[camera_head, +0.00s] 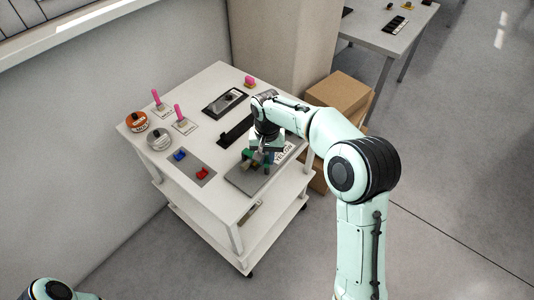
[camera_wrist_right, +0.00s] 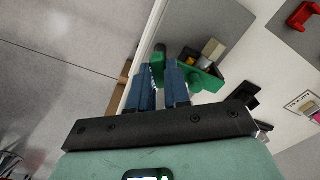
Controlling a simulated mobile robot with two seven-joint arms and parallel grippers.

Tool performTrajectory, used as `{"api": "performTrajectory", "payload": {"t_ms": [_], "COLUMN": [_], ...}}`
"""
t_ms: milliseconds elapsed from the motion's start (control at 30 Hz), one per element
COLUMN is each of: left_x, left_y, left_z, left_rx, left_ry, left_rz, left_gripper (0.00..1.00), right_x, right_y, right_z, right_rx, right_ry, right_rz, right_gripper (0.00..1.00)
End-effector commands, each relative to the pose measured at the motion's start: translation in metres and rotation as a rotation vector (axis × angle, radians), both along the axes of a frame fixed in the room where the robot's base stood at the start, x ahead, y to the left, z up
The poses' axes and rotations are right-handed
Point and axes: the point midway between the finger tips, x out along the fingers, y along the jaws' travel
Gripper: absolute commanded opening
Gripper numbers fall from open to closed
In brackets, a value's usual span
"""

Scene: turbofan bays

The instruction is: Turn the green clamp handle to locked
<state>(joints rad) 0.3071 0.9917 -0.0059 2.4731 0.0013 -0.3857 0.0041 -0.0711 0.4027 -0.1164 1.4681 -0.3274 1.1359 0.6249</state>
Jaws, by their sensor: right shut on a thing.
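The green clamp handle (camera_wrist_right: 158,62) shows between the two blue fingers of my right gripper (camera_wrist_right: 162,85) in the right wrist view, and the gripper is shut on it. The green clamp body (camera_wrist_right: 205,78) lies just beside the right-hand finger, with a beige and a dark block at it. In the head view my right gripper (camera_head: 264,157) reaches down over the grey plate (camera_head: 240,182) at the cart's near right corner. The fingers partly hide the clamp there, and the handle's exact angle is hard to tell. My left gripper is out of view.
The white cart top (camera_head: 207,125) also holds an orange round tin (camera_head: 137,122), a grey round tin (camera_head: 159,139), pink pegs (camera_head: 179,112) and a plate with blue and red parts (camera_head: 203,174). Cardboard boxes (camera_head: 340,93) stand right behind the cart.

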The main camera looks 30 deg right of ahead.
Motion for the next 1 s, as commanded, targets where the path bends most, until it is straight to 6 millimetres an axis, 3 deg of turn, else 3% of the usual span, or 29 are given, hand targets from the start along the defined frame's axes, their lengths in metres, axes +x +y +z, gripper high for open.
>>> {"api": "performTrajectory", "payload": {"t_ms": [600, 1000], "left_x": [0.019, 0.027], "left_y": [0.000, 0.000], "left_z": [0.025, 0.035], "left_rx": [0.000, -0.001], "left_ry": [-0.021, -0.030], "left_rz": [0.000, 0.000], "left_gripper": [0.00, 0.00], "right_x": [0.000, 0.000], "right_y": [0.000, 0.000], "right_z": [0.001, 0.000], "right_rx": [0.000, 0.000], "right_ry": [0.001, 0.001], "right_rz": [0.583, 0.867], "right_gripper": [0.00, 0.00]}}
